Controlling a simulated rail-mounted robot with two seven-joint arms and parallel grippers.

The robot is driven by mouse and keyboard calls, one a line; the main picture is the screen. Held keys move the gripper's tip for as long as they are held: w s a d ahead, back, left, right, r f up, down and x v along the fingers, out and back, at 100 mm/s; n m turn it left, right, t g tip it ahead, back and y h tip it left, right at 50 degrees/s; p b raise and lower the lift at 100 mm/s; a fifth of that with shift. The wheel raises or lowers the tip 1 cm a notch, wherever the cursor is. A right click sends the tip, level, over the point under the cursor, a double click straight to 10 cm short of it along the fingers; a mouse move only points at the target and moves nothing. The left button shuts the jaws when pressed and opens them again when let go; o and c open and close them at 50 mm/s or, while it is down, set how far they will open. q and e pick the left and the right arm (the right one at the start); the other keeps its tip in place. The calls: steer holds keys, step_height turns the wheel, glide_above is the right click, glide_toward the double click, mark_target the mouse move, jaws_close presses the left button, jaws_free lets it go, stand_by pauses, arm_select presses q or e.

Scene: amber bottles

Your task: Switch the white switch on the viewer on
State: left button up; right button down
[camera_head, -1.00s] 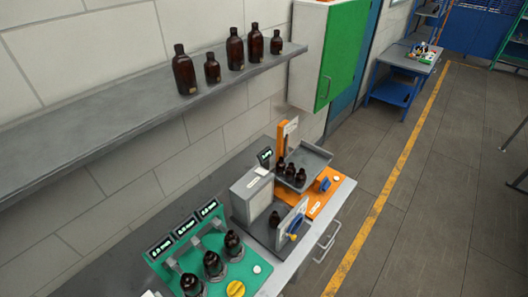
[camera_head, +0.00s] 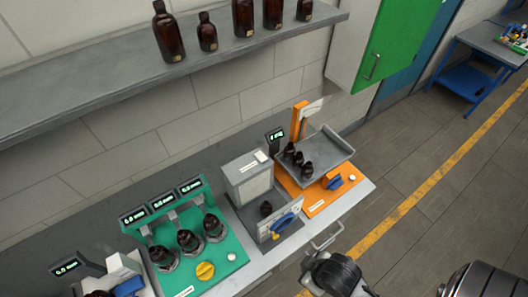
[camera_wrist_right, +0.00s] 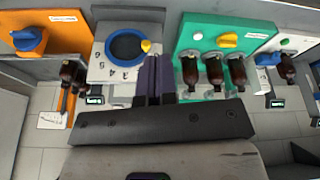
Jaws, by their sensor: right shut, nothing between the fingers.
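The viewer (camera_head: 248,186) is a grey box with a pale lit-looking front, in the middle of the bench in the head view. A small white piece, apparently the switch (camera_head: 260,157), sits on its top. A small amber bottle (camera_head: 266,209) stands before the box, behind a front panel with a blue dial (camera_head: 285,220). In the right wrist view the panel (camera_wrist_right: 108,68) shows the blue dial and a yellow knob. My left gripper is not in view.
A green station (camera_head: 222,257) with several bottles and a yellow knob is left of the viewer. An orange station (camera_head: 317,201) with a grey tray of bottles is right. A shelf (camera_head: 120,98) with bottles runs above.

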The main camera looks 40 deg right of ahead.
steer(key=w+f+n+t+b, duration=0.25)
steer(key=w+b, duration=1.15)
steer(key=w, duration=1.3)
steer(key=w+d+r+m+g+b, duration=0.1)
steer(key=w+d+r+m+g, duration=0.1)
steer(key=w+d+r, duration=0.4)
steer(key=w+d+r+m+g+b, duration=0.1)
steer(key=w+d+r+m, duration=0.2)
steer(key=w+d+r, duration=0.3)
steer(key=d+r, duration=0.2)
steer(key=d, duration=0.2)
steer(key=shift+d+m+g, duration=0.3)
steer(key=shift+m+g, duration=0.05)
steer(key=shift+f, duration=0.15)
